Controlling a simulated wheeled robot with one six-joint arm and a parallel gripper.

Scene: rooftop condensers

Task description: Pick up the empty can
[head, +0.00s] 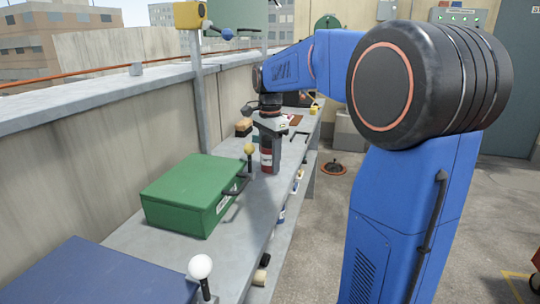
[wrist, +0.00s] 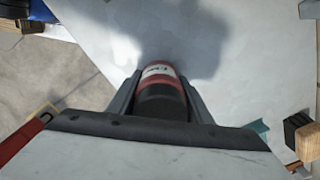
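A red can (head: 266,159) with a white label band and a dark end is at the bench's front edge, below my gripper's body. In the wrist view the can (wrist: 161,72) lies between the two fingers, its dark end nearest the camera. My gripper (wrist: 161,88) has a finger close against each side of the can, with no clear gap. In the head view my gripper (head: 270,138) comes down over the can from above. The fingertips are partly hidden there, and I cannot tell whether the can's base touches the bench.
A green case (head: 180,190) and a blue case (head: 95,275) lie on the grey bench (head: 150,243) in front. A yellow-knobbed lever (head: 249,150) stands close left of the can. A white-knobbed lever (head: 201,268) is nearer.

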